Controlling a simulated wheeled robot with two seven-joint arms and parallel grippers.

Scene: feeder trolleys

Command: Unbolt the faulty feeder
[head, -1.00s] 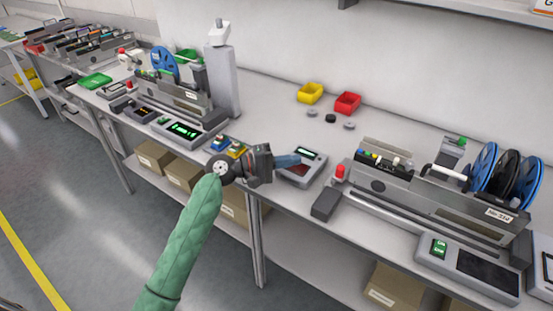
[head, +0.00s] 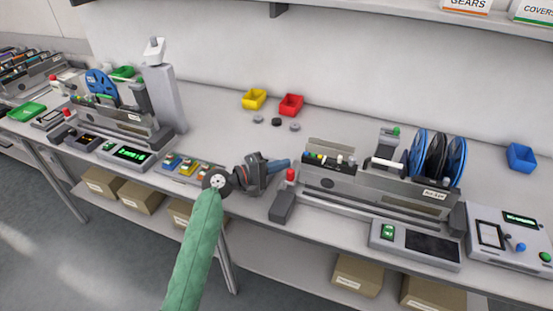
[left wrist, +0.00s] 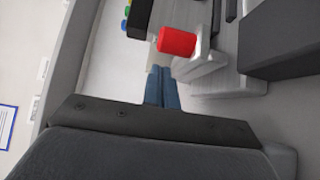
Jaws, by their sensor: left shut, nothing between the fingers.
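My left gripper (head: 282,165) is shut and empty, with blue fingers, over the bench at the left end of the right-hand feeder unit. A grey feeder unit (head: 345,185) with blue and black reels (head: 436,158) stands on the bench to its right. A red-topped knob (head: 291,175) at that unit's left end shows just below the fingertips. In the left wrist view the red knob (left wrist: 177,41) is beyond the blue fingers (left wrist: 160,88); I cannot tell if they touch. Another feeder unit (head: 125,122) with a blue reel stands at left. I cannot tell which feeder is faulty. My right gripper is not in view.
Yellow (head: 254,99) and red (head: 291,104) bins stand at the back, with small round parts before them. A blue bin (head: 521,157) and a control box (head: 508,238) are at right. A shelf (head: 400,14) hangs above. The bench middle behind my gripper is mostly clear.

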